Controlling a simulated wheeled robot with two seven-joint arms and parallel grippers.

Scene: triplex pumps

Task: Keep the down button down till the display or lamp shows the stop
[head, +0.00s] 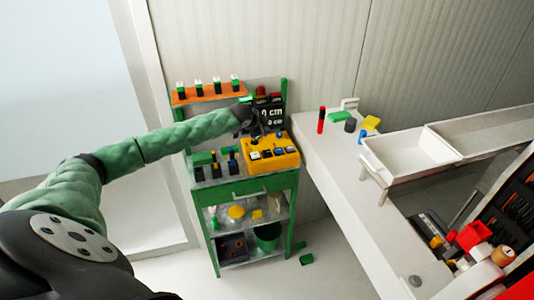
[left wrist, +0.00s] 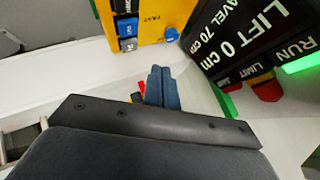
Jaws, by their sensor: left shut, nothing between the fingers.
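My left gripper (head: 256,130) is over the green cart, between the yellow control box (head: 283,159) and the black display (head: 277,111). In the left wrist view its fingers (left wrist: 160,72) are shut and empty. They point at a blue button (left wrist: 171,34) at the edge of the yellow box (left wrist: 150,20), with a gap in the picture; I cannot tell which button is down. The display (left wrist: 240,38) reads LIFT 0 cm and a travel line of 70 cm. The RUN lamp (left wrist: 301,61) glows green. A red lamp (left wrist: 266,90) stands by LIMIT. My right gripper is not in view.
The green cart (head: 240,186) has an orange shelf (head: 207,93) with several small switches. The wall is close behind.

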